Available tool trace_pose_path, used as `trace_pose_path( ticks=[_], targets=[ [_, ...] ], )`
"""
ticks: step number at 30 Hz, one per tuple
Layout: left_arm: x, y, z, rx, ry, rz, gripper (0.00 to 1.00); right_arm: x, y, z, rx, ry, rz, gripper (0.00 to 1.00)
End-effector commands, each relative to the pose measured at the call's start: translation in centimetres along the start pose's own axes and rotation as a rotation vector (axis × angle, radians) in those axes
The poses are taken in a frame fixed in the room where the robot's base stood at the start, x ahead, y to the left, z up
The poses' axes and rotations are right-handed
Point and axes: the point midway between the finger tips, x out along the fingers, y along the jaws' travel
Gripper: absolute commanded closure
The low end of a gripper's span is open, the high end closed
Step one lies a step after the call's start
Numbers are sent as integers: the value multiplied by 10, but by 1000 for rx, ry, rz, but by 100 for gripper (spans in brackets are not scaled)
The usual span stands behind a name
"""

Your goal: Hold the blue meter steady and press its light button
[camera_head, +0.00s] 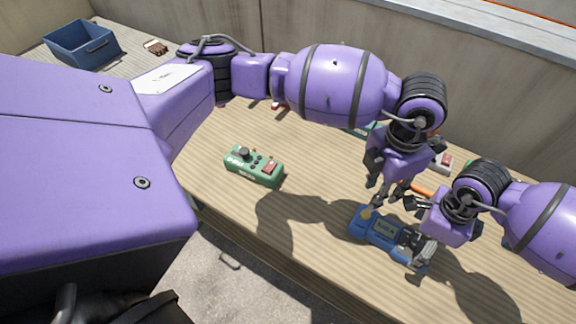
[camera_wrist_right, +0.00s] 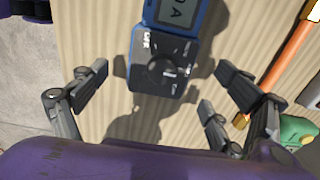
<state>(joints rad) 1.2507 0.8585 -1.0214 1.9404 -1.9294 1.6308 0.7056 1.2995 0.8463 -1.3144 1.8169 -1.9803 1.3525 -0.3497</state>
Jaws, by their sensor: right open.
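The blue meter (camera_head: 373,222) lies on the wooden bench with its grey screen facing up and a yellow spot at its left end. In the right wrist view its dark dial face (camera_wrist_right: 150,48) shows, with the lower edge of the screen above it. My right gripper (camera_head: 413,228) is open at the dial end of the meter. In the wrist view its fingers (camera_wrist_right: 162,85) stand apart on both sides, with clear gaps to the meter. My left gripper (camera_head: 387,197) points down above the screen end; its finger gap is unclear. I cannot make out the light button for certain.
A green device (camera_head: 253,166) with knobs lies left on the bench. An orange-handled tool (camera_wrist_right: 288,45) and a green item (camera_wrist_right: 297,130) lie close to the right gripper. A blue bin (camera_head: 80,45) and a brown glove (camera_head: 155,46) sit at the far left. The bench's front edge is near.

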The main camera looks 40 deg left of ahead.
Motion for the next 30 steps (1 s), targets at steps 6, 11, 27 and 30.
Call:
trace_pose_path(
  ticks=[6, 11, 27, 30],
  targets=[
    [0, 0, 0, 0, -1, 0, 69, 32, 0, 0, 2, -1, 2, 11],
    [0, 0, 0, 0, -1, 0, 69, 42, 0, 1, 3, -3, 1, 11],
    [0, 0, 0, 0, -1, 0, 69, 45, 0, 1, 3, -3, 0, 42],
    [0, 0, 0, 0, -1, 0, 69, 45, 0, 1, 3, -3, 1, 56]
  ],
)
